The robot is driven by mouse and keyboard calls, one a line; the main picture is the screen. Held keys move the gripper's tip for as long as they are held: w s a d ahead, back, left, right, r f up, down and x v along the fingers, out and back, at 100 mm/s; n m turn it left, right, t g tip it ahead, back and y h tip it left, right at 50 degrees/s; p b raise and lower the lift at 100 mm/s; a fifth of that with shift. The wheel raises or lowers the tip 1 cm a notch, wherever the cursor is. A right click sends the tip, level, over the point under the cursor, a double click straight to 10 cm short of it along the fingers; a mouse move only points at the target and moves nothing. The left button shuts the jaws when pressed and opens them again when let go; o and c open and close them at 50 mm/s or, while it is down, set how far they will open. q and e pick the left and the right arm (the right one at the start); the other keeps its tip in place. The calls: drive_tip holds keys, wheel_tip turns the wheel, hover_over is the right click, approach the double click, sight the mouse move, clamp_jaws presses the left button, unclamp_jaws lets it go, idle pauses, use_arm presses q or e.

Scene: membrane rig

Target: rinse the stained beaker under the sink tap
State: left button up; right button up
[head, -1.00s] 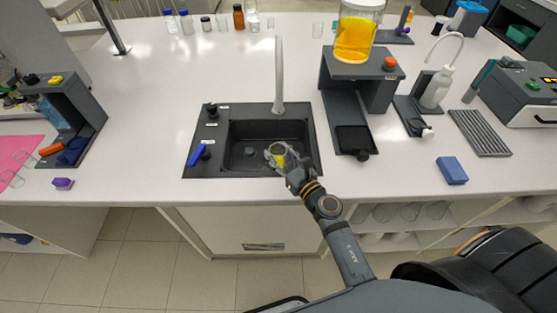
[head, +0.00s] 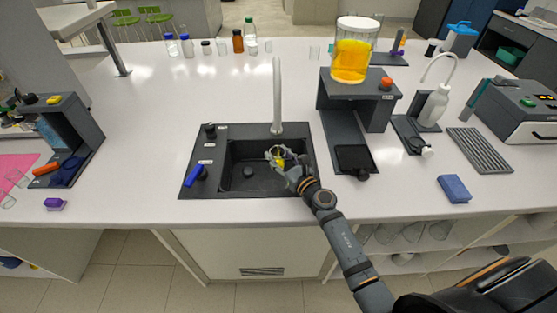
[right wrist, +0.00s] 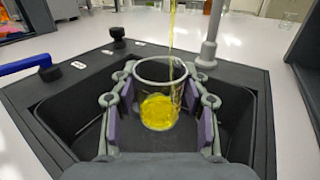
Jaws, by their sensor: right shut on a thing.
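My right gripper (head: 286,163) is shut on a clear glass beaker (right wrist: 160,75) and holds it upright over the black sink (head: 225,140). The right wrist view shows my two fingers (right wrist: 160,112) on either side of the beaker, with bright yellow liquid in its lower part. A thin yellow stream (right wrist: 172,28) comes down from above into the beaker's mouth. The pale tap (head: 277,100) stands behind the basin; its post also shows in the right wrist view (right wrist: 211,35). A blue lever (head: 195,176) is at the sink's left. My left gripper is out of view.
A jar of orange-yellow liquid (head: 351,60) stands on a dark stand (head: 340,115) right of the sink. A white wash bottle (head: 434,105), a grey rack (head: 480,150) and a blue block (head: 454,188) lie farther right. Bottles (head: 238,40) line the back.

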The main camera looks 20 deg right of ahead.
drive_tip(key=shift+d, duration=0.2)
idle(0.5)
drive_tip(key=shift+s+d, duration=0.2)
drive_tip(key=shift+d, duration=0.2)
drive_tip(key=shift+w+a, duration=0.1)
drive_tip(key=shift+a, duration=0.1)
drive_tip(key=shift+w+a, duration=0.15)
drive_tip(key=shift+a, duration=0.25)
drive_tip(key=shift+d, duration=0.1)
drive_tip(key=shift+s+d, duration=0.25)
drive_tip(key=shift+d, duration=0.25)
